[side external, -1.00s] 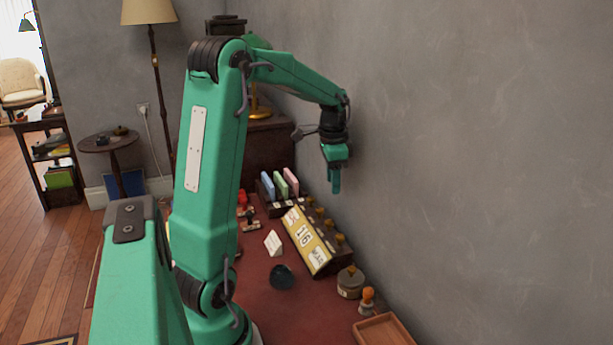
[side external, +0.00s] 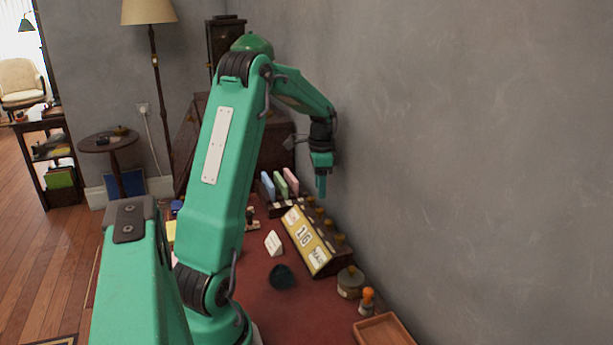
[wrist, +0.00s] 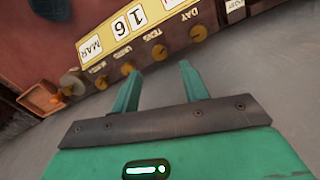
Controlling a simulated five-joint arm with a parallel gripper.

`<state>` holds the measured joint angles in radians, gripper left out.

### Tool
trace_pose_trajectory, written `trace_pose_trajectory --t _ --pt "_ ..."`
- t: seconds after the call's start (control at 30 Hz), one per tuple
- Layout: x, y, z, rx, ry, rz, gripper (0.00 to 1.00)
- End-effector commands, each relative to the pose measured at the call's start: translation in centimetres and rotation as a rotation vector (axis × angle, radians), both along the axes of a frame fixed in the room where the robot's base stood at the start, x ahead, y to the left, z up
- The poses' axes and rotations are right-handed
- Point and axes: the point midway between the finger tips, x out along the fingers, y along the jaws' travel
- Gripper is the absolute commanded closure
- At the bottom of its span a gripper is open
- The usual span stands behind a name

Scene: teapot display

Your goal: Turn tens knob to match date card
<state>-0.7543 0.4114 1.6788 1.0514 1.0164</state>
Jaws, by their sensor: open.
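The calendar block (side external: 297,222) has a yellow face with white tiles. In the wrist view its face (wrist: 149,9) shows MAR and 16, upside down and tilted. The tens knob (wrist: 159,52) is brass, under the label TENS, between the DAY knob (wrist: 198,33) and the units knob (wrist: 127,68). My gripper (wrist: 157,74) is open and empty. The tens knob appears between its fingertips in the wrist view, with a gap. In the side view my gripper (side external: 321,194) is above the far end of the knob row. A small white card (side external: 273,243) stands left of the calendar; its writing is unreadable.
A round lidded pot (side external: 350,283), an orange-topped stamp (side external: 367,300) and a wooden tray (side external: 384,330) are at the near right. A rack of coloured cards (side external: 280,184) stands behind the calendar. A dark round object (side external: 281,277) sits in front. The grey wall (side external: 470,170) is close behind the knobs.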

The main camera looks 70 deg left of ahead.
Motion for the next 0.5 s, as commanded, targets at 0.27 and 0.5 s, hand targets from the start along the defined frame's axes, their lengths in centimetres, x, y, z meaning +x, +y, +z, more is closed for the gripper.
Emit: trace_pose_trajectory --t 0.27,0.5 --pt "-0.1 -0.1 -3.2 -0.002 0.003 0.0 0.55" --pt "0.0 -0.1 -5.8 -0.002 0.001 0.0 0.55"
